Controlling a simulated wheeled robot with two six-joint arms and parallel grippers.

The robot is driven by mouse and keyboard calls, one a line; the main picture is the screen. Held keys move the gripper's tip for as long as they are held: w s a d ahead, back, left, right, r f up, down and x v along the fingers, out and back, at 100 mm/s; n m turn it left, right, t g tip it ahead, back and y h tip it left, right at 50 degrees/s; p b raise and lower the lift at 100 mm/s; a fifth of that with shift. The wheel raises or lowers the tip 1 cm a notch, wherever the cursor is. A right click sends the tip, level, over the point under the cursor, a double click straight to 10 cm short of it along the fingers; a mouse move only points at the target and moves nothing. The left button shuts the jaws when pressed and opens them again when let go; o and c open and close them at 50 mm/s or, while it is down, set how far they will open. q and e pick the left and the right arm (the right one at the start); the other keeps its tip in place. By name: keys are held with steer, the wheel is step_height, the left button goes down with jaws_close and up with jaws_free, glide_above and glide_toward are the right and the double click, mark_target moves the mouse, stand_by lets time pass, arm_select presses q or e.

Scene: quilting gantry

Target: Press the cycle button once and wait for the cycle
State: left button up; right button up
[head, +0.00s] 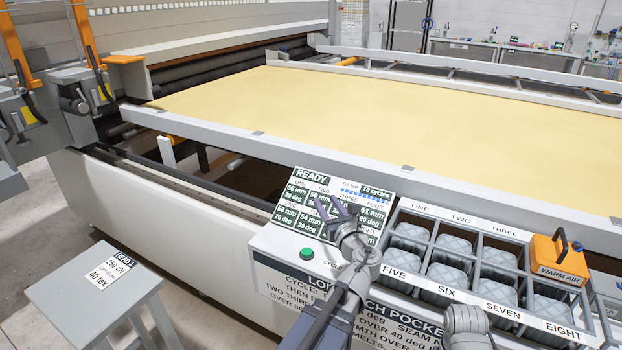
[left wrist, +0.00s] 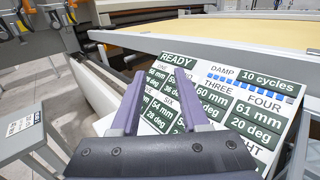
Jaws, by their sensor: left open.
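The cycle button (head: 306,254) is a green round button on the light grey control box, left of my left gripper. A tilted display panel (head: 291,216) above it reads READY, with DAMP, 10 cycles and rows of mm and degree values. My left gripper (head: 334,209) is open and empty in front of the display, to the upper right of the button. In the left wrist view its two purple fingers (left wrist: 158,76) stand apart over the display (left wrist: 190,58), and the button does not show. Part of my right arm shows at the bottom right of the head view; its fingers are not seen.
A rack (head: 437,225) of numbered compartments holds several grey padded blocks at right. An orange WARM AIR unit (head: 556,260) stands beside it. A grey stand (head: 75,290) with a label is at lower left. The gantry bed with yellow cloth (head: 380,120) lies behind.

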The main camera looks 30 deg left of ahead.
arm_select(q)
jaws_close()
stand_by(0.4)
stand_by(1.4)
